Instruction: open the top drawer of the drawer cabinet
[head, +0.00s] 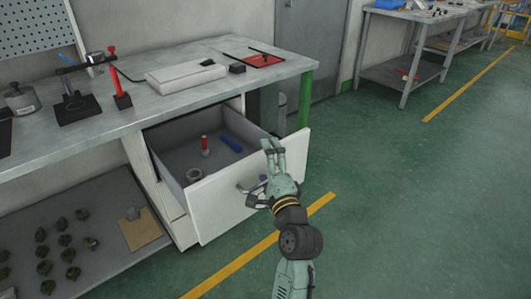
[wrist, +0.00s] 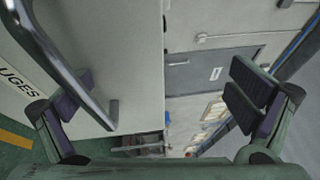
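The top drawer (head: 215,213) of the white drawer cabinet (head: 160,203) under the bench is pulled well out, and its grey inside shows. Its metal handle (head: 243,187) is on the outer face of the drawer front, partly hidden by my gripper. My gripper (head: 262,174) is at the drawer front, beside the handle. In the wrist view my gripper (wrist: 160,98) has its fingers wide apart with nothing clamped between them. The handle (wrist: 62,55) runs along the left there, close to the left finger; I cannot tell whether they touch.
The drawer holds a red item (head: 205,146), a blue item (head: 230,144) and a grey ring (head: 194,175). The workbench (head: 215,87) above carries tools and a red mat (head: 263,59). A low shelf (head: 110,275) is at left. Green floor (head: 430,200) is clear at right.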

